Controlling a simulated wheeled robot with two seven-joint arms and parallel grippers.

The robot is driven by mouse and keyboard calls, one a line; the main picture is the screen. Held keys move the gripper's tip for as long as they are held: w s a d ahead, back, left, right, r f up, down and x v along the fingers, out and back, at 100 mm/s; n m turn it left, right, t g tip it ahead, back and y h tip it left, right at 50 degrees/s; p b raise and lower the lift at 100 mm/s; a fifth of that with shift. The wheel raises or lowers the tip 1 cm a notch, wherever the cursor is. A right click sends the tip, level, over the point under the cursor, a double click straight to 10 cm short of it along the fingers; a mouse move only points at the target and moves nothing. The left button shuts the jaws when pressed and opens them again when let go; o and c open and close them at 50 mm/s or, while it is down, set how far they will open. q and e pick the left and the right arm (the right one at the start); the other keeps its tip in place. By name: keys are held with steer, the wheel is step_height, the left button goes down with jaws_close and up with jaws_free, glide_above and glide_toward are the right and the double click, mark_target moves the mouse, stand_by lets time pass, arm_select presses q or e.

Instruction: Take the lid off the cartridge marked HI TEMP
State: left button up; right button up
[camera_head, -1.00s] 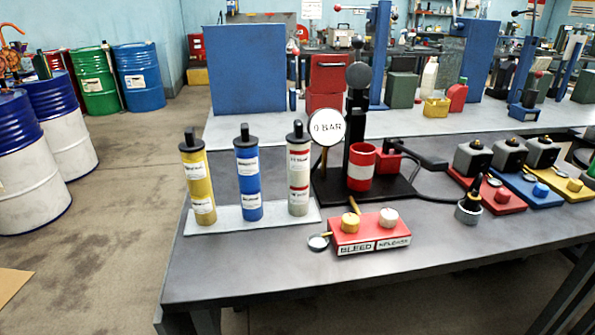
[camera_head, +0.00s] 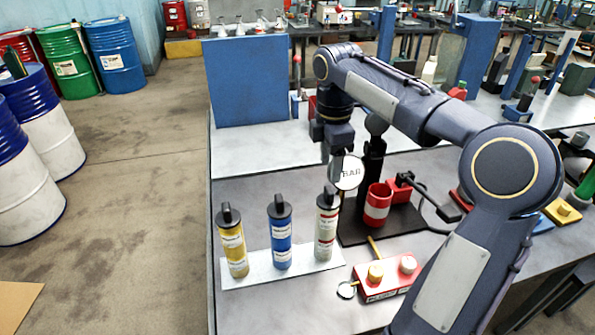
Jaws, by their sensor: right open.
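Three capped cartridges stand upright in a row: a yellow one (camera_head: 234,250), a blue one (camera_head: 281,240) and a grey one with red-and-white labels (camera_head: 325,235). Each has a dark lid with an upright tab. The label print is too small to read, so I cannot tell which is marked HI TEMP. My right gripper (camera_head: 333,168) points down above the grey cartridge's lid (camera_head: 328,197). It is open, with nothing seen in it; whether its fingertips touch the lid is unclear. My left gripper is out of view.
The cartridges stand on a pale tray (camera_head: 262,274). A gauge (camera_head: 347,172) and a red-and-white cup (camera_head: 377,205) are close on the right. A red block with knobs (camera_head: 382,283) is in front. My right arm hides much of the bench's right side.

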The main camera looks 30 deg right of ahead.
mark_target(329, 189)
steer(key=f, duration=0.6)
steer(key=shift+s+a+f, duration=0.1)
steer(key=shift+s+f, duration=0.1)
steer(key=shift+s, duration=0.2)
steer(key=shift+f, duration=0.6)
steer(key=c, duration=1)
steer(key=shift+r, duration=0.1)
steer(key=shift+c, duration=0.2)
